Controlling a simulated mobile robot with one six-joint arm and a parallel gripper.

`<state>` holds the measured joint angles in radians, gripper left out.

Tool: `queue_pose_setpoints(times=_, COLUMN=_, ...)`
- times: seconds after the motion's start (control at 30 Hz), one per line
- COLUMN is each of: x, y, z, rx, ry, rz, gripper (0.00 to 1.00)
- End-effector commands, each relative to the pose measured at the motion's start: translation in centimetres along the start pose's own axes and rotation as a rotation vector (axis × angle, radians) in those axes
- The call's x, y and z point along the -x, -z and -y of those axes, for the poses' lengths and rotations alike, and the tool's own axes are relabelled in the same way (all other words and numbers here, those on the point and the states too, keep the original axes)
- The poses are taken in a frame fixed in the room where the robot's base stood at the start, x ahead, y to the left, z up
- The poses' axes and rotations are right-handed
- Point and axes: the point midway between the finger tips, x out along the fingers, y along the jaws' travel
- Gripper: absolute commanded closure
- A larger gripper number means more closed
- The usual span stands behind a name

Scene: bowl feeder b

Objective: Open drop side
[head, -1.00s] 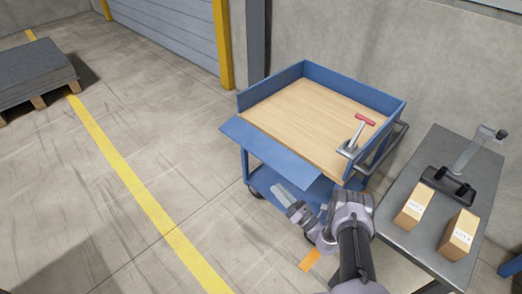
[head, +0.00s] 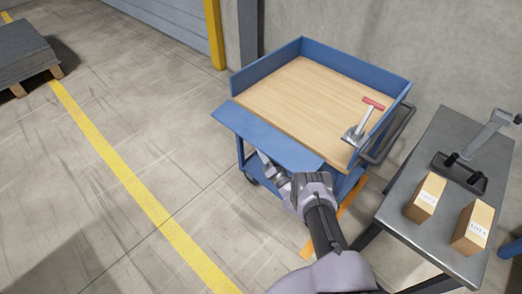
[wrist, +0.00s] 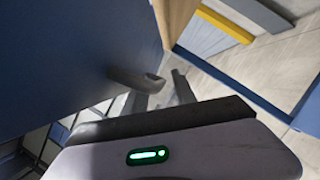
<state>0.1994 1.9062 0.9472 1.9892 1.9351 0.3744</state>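The blue cart (head: 345,60) has a light wood deck (head: 300,95) with raised blue walls at the back and right. Its front drop side (head: 262,134), a blue panel, is folded outward from the deck edge and lies nearly flat or sloping slightly down. My gripper (head: 268,165) is at the front of this panel, low by its outer edge, with its tips partly hidden there. In the wrist view a large blue surface (wrist: 60,55) fills the left, and my gripper's fingers (wrist: 166,84) stand apart beside it with nothing seen between them. Contact with the panel cannot be told.
A red-handled grey device (head: 364,120) stands at the deck's right front corner, near the cart's push handle (head: 390,135). A grey table (head: 440,220) at the right carries two cartons and a clamp-like fixture. The floor left of the cart is clear up to a pallet (head: 30,60).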

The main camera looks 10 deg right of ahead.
Motion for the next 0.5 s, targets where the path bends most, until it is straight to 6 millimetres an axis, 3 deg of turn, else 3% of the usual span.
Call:
queue_pose_setpoints(times=0.37, x=-0.91, y=-0.06, z=-0.06, rx=-0.001, ry=0.000, rz=0.000, gripper=0.67)
queue_pose_setpoints(times=0.5, x=-0.89, y=-0.05, z=-0.06, rx=-0.001, ry=0.000, rz=0.000, gripper=0.91)
